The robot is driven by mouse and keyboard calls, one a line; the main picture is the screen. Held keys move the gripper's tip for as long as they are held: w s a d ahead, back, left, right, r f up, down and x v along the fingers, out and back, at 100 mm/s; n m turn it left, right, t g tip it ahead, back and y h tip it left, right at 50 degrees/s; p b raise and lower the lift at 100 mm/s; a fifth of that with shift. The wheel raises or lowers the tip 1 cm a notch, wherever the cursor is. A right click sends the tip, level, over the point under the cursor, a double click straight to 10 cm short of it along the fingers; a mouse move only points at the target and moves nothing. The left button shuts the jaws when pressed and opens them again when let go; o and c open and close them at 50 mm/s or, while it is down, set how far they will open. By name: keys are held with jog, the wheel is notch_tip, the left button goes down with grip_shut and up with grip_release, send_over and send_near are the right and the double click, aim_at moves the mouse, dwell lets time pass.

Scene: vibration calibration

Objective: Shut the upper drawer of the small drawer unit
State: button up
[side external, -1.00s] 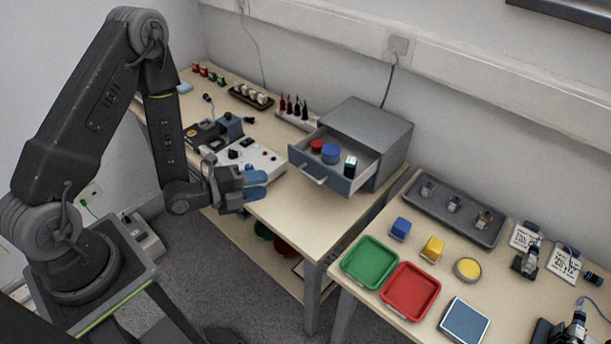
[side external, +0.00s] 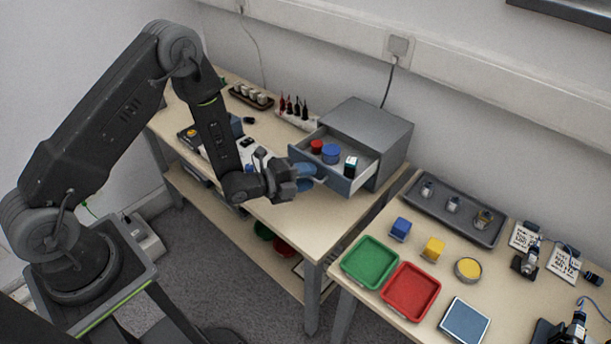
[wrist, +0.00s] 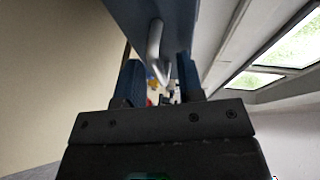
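The small drawer unit (side external: 372,130) is a grey box at the back of the left bench. Its upper drawer (side external: 348,185) is pulled out, with a blue front and a light handle; the handle (wrist: 155,50) also shows in the wrist view. A red round item (side external: 316,146), a blue round item (side external: 330,153) and a dark-and-white item (side external: 350,166) are in the drawer. My gripper (side external: 306,177) is just in front of the drawer front, at its left part. Its blue fingers (wrist: 158,85) are apart with nothing held between them. Contact with the handle cannot be told.
Left of the drawer unit are a white control box (side external: 255,155) and a rack of red-and-black pointed items (side external: 295,108). The right bench holds a green tray (side external: 370,262), a red tray (side external: 410,292) and small blocks. A gap separates the benches.

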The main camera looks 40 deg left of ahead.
aim_at(327, 159)
jog(key=shift+c, duration=0.3)
grip_shut()
jog(key=w, duration=0.8)
jog(key=shift+w, duration=0.2)
jog(key=shift+o, duration=0.3)
grip_release()
